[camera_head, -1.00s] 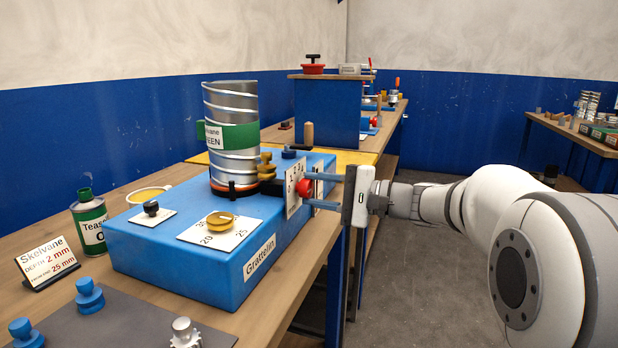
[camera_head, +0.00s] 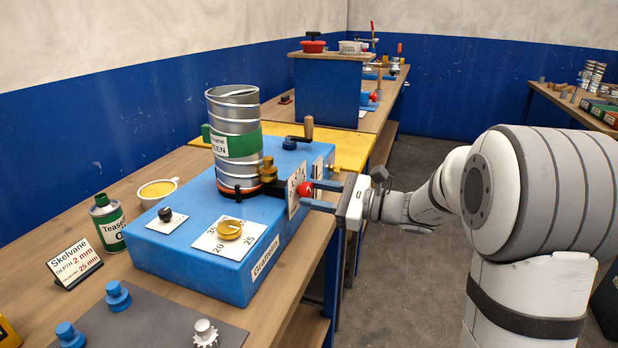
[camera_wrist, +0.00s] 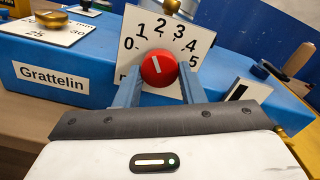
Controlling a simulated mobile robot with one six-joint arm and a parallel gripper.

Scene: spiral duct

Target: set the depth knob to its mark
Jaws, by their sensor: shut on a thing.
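The depth knob (camera_wrist: 158,68) is a red round knob with a white pointer line, in front of a white dial plate (camera_wrist: 185,30) numbered 0 to 5. In the wrist view the line leans a little left of upright, roughly between 1 and 2. The knob also shows in the head view (camera_head: 305,189), on the right side of the blue machine (camera_head: 190,265). My gripper (camera_head: 313,194) is shut on the knob, one finger on each side of it. A card (camera_head: 75,264) at the left reads Skelvane, depth 2 mm, 25 mm.
A ribbed metal duct (camera_head: 234,110) with a green label stands on the machine. A brass knob (camera_head: 230,230) sits on another dial plate in front. A green can (camera_head: 107,225) and a yellow-filled cup (camera_head: 157,192) stand at left.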

